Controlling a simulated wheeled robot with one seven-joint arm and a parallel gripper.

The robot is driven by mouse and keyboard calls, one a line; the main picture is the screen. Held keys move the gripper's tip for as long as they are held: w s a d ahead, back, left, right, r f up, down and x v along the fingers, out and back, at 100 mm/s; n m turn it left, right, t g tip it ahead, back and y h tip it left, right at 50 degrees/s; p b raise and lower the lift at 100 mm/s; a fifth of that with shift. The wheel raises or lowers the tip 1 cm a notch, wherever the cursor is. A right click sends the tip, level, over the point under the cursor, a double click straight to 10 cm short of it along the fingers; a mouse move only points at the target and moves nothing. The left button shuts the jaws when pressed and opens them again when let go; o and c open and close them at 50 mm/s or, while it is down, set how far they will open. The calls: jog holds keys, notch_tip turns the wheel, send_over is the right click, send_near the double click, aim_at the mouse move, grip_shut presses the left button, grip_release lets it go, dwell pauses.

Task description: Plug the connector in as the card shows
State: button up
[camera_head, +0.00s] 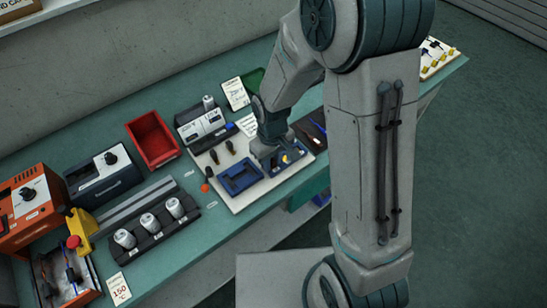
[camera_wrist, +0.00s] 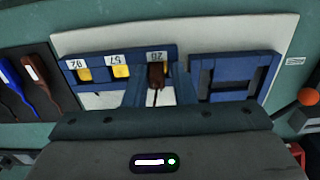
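The blue socket block (camera_wrist: 105,53) on the white board has labelled places with upside-down numbers. Two of them show yellow (camera_wrist: 121,71). A dark brown connector (camera_wrist: 156,76) is at the third labelled place, with a thin dark line running down from it. My gripper (camera_wrist: 160,88) has its fingers on either side of this connector; whether they press on it I cannot tell. In the head view my gripper (camera_head: 270,152) is low over the block (camera_head: 290,160), partly hiding it. A white card (camera_head: 236,94) stands behind the board; its print is too small to read.
An empty blue frame (camera_head: 240,178) sits beside the block, with several dark upright pieces (camera_head: 229,147) behind it. A grey device (camera_head: 203,124) and a red bin (camera_head: 153,139) stand to the left. Blue and brown screwdriver-like handles (camera_wrist: 35,80) lie on a dark mat beside the board.

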jog(key=shift+r+p, duration=1.45)
jog(key=shift+r, duration=0.75)
jog(key=o, duration=0.6)
jog(key=shift+c, duration=0.2)
jog(key=shift+r+p, duration=1)
jog(key=shift+r, duration=0.55)
